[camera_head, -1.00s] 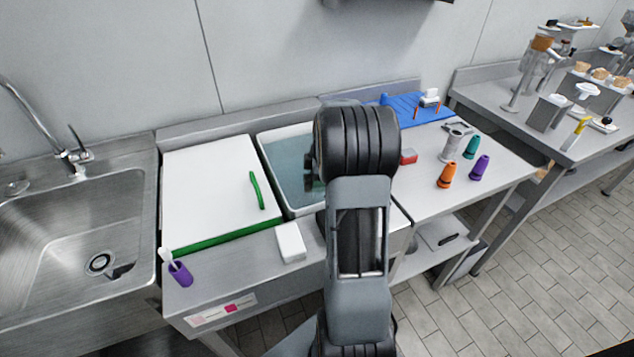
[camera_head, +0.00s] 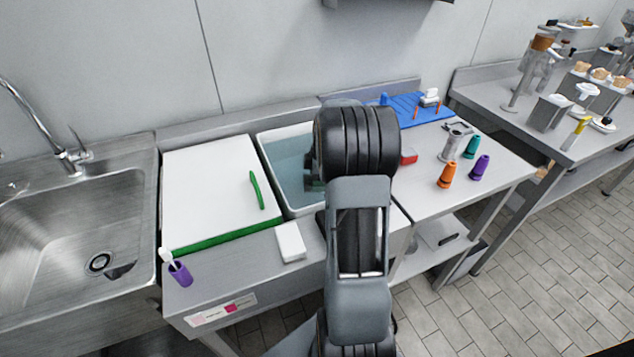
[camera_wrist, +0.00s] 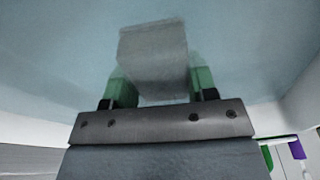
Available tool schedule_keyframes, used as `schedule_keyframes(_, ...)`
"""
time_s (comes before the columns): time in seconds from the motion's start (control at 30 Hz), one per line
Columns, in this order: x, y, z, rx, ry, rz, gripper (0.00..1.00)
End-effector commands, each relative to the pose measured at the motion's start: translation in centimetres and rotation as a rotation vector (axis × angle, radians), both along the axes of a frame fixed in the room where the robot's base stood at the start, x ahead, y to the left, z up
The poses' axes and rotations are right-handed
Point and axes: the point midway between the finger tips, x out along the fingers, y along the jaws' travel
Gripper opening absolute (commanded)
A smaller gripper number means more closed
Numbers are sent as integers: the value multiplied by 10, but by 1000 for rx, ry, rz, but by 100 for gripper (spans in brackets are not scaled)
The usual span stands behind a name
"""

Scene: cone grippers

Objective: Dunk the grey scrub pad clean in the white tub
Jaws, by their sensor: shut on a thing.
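The white tub (camera_head: 272,165) stands on the counter with bluish water in it. My arm covers its right part in the head view. In the wrist view, my gripper (camera_wrist: 155,85) is shut on the grey scrub pad (camera_wrist: 153,50), with a green finger on each side of it. The water (camera_wrist: 60,50) fills the picture around the pad. The pad's far part looks pale and blurred against the water; I cannot tell how deep it sits. In the head view the pad is hidden behind my arm.
Left of the tub lies a white board (camera_head: 205,190) with a green strip and a green handle (camera_head: 257,189). Orange (camera_head: 447,175), purple and teal cones stand on the right. A sink (camera_head: 75,235) is far left.

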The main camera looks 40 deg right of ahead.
Motion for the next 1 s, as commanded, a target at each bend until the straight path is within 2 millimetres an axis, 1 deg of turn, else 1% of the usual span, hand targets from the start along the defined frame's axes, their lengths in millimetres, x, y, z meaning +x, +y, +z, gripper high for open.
schedule_keyframes(0.57, 0, 0, 1, 0, 0, 0, 30)
schedule_keyframes(0.77, 0, 0, 11, -1, -1, 0, 30)
schedule_keyframes(1.0, 0, 0, 32, -1, -2, 0, 30)
